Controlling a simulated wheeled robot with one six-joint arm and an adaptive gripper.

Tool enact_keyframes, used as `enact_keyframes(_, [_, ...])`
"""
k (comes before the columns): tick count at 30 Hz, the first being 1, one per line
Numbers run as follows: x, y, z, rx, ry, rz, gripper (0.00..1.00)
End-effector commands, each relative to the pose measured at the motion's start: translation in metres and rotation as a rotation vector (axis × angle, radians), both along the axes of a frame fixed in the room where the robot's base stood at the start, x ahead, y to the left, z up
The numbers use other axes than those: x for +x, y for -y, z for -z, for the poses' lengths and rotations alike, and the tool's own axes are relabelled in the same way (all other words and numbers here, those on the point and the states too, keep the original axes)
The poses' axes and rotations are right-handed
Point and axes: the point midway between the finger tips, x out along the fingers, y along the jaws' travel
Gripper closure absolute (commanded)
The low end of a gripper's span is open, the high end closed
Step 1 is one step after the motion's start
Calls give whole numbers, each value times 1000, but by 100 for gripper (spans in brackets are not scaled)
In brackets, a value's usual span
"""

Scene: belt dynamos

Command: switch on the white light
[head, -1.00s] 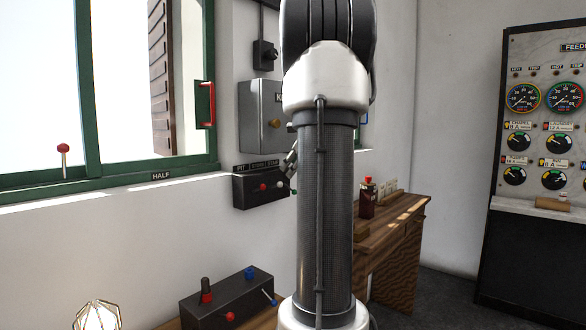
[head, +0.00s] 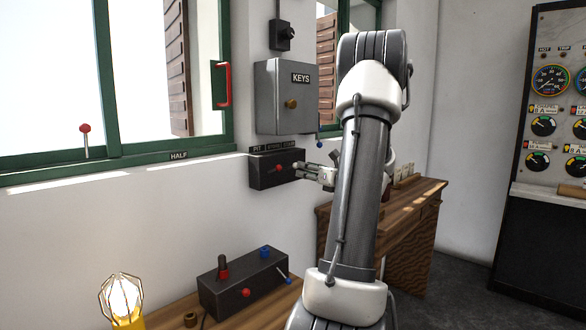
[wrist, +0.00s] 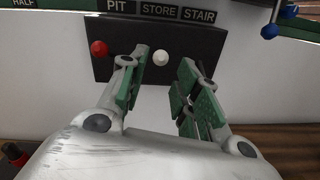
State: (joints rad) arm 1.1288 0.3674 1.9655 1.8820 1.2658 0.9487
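A dark switch box (head: 262,180) is fixed to the wall below the window, under small labels. In the wrist view the labels above the box (wrist: 98,72) read PIT, STORE and STAIR. A red knob (wrist: 99,48) sits under PIT and a white knob (wrist: 161,57) under STORE. My gripper (wrist: 162,66) is open, with one finger on each side of the white knob in this view; contact cannot be told. The right finger covers the area under STAIR.
A grey KEYS cabinet (head: 283,97) hangs just above the switch box. A second control box (head: 240,284) with red and blue knobs stands on a wooden bench below, beside a lit caged lamp (head: 123,297). A wooden desk (head: 410,212) stands behind my arm.

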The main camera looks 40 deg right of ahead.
Motion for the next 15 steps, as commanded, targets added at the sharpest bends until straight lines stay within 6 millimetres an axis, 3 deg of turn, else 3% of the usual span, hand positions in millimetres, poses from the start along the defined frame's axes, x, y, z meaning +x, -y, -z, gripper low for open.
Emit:
enact_keyframes(9, [50, -2, 1, -5, -3, -3, 68])
enact_keyframes(15, [71, -1, 0, -6, -3, -1, 68])
